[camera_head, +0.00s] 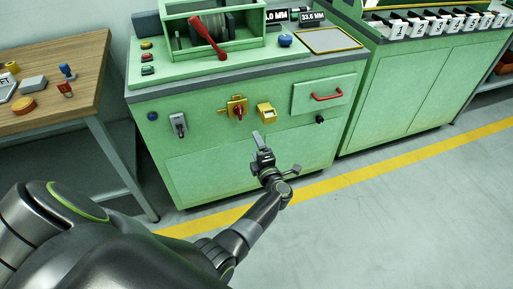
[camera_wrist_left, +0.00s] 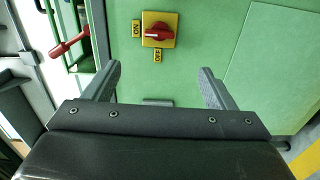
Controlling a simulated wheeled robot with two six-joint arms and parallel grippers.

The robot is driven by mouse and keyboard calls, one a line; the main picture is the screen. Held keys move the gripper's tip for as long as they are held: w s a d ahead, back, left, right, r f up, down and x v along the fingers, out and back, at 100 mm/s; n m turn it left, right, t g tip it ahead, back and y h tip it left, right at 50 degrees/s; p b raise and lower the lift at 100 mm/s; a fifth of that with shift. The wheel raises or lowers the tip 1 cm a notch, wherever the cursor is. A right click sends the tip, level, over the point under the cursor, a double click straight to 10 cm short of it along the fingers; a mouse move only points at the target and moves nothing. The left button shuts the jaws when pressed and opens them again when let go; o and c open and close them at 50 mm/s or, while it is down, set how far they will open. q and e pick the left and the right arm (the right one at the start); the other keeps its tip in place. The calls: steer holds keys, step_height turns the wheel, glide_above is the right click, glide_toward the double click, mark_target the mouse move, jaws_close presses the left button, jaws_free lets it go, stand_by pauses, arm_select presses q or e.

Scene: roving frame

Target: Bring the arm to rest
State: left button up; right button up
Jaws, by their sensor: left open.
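My left arm reaches in from the lower left of the head view. Its gripper (camera_head: 260,146) is in front of the green machine cabinet (camera_head: 215,180), below the yellow box on its front. In the left wrist view the two fingers of the gripper (camera_wrist_left: 160,78) are wide apart with nothing between them. Beyond them is a red rotary knob (camera_wrist_left: 158,30) on a yellow plate, with ON and OFF labels; the fingers look apart from it. The knob also shows in the head view (camera_head: 238,112). My right gripper is in neither view.
A red lever (camera_head: 208,38) stands on the machine top. A drawer with a red handle (camera_head: 327,97) is right of the gripper. A wooden table (camera_head: 62,62) with small objects stands at left. The grey floor (camera_head: 385,220) at right is clear, crossed by a yellow line.

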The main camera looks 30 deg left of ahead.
arm_select(q)
steer(key=s+d+f+m+h+p, duration=0.1)
steer(key=s+f+m+h+p, duration=0.1)
steer(key=s+f+m+h, duration=0.6)
steer(key=s+d+f+m+h+p, duration=0.1)
steer(key=s+d+f+m+h, duration=0.15)
steer(key=s+f+m, duration=1.05)
steer(key=s+a+f+m+g, duration=0.1)
steer(key=s+f+m+g, duration=0.1)
steer(key=s, duration=0.8)
steer(key=s+a+f+m+g+h+p, duration=0.1)
steer(key=s+f+g, duration=0.4)
steer(key=s, duration=0.6)
steer(key=s+a+f+m+g+h+p, duration=0.1)
steer(key=s+f+m+g, duration=0.2)
steer(key=s, duration=0.7)
step_height(320, 180, down, 3)
steer(key=shift+s+a+r+g, duration=0.15)
steer(key=shift+a+r+g, duration=0.1)
steer(key=shift+g, duration=0.15)
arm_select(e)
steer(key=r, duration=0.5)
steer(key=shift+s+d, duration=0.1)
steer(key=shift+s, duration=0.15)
